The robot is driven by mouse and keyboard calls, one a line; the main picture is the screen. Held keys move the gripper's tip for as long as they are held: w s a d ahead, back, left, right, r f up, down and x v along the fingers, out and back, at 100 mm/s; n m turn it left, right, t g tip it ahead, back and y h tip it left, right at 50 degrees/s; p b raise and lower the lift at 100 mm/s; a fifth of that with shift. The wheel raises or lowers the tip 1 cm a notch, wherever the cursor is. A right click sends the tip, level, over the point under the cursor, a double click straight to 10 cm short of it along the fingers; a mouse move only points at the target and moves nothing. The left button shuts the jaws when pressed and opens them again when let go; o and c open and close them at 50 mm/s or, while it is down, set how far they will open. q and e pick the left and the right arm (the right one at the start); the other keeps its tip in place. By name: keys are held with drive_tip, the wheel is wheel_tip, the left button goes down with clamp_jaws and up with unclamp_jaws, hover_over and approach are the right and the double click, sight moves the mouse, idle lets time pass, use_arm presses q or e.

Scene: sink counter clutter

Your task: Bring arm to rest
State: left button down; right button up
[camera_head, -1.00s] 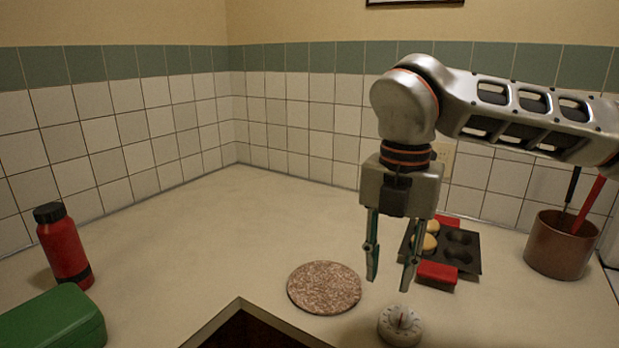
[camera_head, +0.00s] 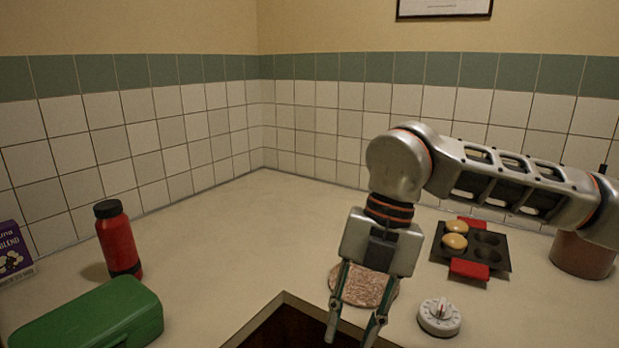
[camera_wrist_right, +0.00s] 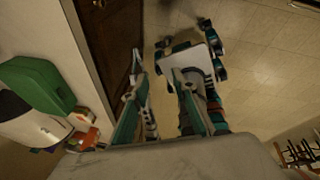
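My right arm comes in from the right in the head view. Its gripper (camera_head: 353,335) points down over the front of the counter, at the sink edge. The two fingers are apart with nothing between them. In the wrist view the right gripper (camera_wrist_right: 158,85) also shows spread, empty fingers. Behind the gripper in the head view lies a round speckled mat (camera_head: 372,288), partly hidden by it. My left gripper is not visible in the head view.
A white dial timer (camera_head: 439,318) and a dark muffin pan (camera_head: 488,252) with buns (camera_head: 456,241) lie to the right. A copper-coloured pot (camera_head: 582,255) is partly behind my arm. A red bottle (camera_head: 118,240), green case (camera_head: 90,318) and purple box (camera_head: 12,255) stand left. The back-left counter is clear.

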drive_tip(key=s+a+f+n+g+y, duration=0.1)
drive_tip(key=s+a+n+g+y, duration=0.2)
drive_tip(key=s+a+g+y, duration=0.65)
drive_tip(key=w+a+r+m+t+y, duration=0.1)
drive_tip(key=a+r+t+y, duration=0.3)
drive_tip(key=a+r+y, duration=0.3)
drive_tip(key=w+d+f+m+t+y, duration=0.2)
drive_tip(key=w+d+f+m+t, duration=0.1)
drive_tip(key=w+m+t, duration=0.4)
drive_tip(key=w+d+f+m+t+y, duration=0.1)
drive_tip(key=w+d+f+m+t, duration=0.1)
drive_tip(key=w+m+t, duration=0.5)
drive_tip(key=w+d+f+m+t+h, duration=0.2)
drive_tip(key=d+f+m+t+h, duration=0.65)
drive_tip(key=f+m+t, duration=0.35)
drive_tip(key=s+d+f+m+g+h, duration=0.15)
drive_tip(key=d+f+h, duration=0.25)
drive_tip(key=f, duration=0.4)
drive_tip(key=s+d+f+m+g+h, duration=0.1)
drive_tip(key=s+d+f+h, duration=0.25)
drive_tip(key=f, duration=0.45)
drive_tip(key=s+d+f+m+g+h, duration=0.1)
drive_tip(key=s+d+f+g, duration=0.1)
drive_tip(key=s+d+f, duration=0.2)
drive_tip(key=s+d+f+m+g+h, duration=0.1)
drive_tip(key=s+d+f+g+h, duration=0.1)
drive_tip(key=s+d+f, duration=0.3)
wheel_tip(320, 180, down, 6)
drive_tip(key=s+g+p, duration=0.1)
drive_tip(key=s, duration=0.2)
